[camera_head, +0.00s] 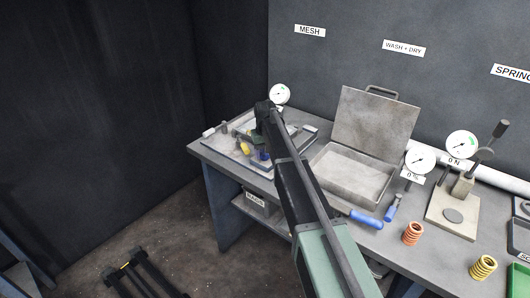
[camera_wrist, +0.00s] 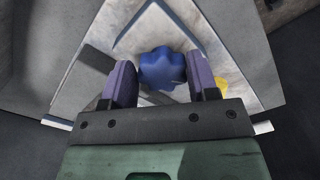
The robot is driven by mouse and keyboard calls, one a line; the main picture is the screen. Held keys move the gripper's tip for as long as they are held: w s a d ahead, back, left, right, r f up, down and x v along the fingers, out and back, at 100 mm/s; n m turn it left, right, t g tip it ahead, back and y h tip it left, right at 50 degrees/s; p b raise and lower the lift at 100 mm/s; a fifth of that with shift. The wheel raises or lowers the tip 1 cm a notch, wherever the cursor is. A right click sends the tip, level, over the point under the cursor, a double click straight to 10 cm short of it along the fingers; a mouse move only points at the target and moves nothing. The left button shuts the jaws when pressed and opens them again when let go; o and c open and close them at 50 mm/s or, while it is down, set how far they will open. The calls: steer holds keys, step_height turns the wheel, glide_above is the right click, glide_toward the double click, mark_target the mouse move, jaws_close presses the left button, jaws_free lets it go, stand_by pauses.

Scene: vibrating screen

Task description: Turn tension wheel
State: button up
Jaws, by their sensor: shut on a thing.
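The tension wheel (camera_wrist: 163,69) is a blue lobed knob, seen from above in the wrist view. My gripper (camera_wrist: 160,64) has its two purple-grey fingers on the left and right sides of the wheel and is shut on it. The wheel sits over a pale plate with a darker angled frame. In the head view my gripper (camera_head: 261,156) is low over the fixture at the left end of the bench, and my arm hides much of this area.
The grey bench (camera_head: 225,160) runs to the right. An open metal case (camera_head: 352,175), blue-handled tools (camera_head: 366,219), an orange spring (camera_head: 412,233) and a yellow spring (camera_head: 483,267) stand on it. A dial gauge (camera_head: 280,94) is behind my gripper. A dark wall closes the left side.

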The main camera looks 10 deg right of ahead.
steer(key=n, duration=0.6)
steer(key=shift+n, duration=0.3)
steer(key=n, duration=0.5)
steer(key=shift+d, duration=0.15)
steer(key=shift+n, duration=0.4)
steer(key=o, duration=0.9)
steer(key=shift+w, duration=0.1)
step_height(320, 180, up, 11)
steer(key=p, duration=1)
steer(key=shift+f+p, duration=0.1)
steer(key=shift+p, duration=0.3)
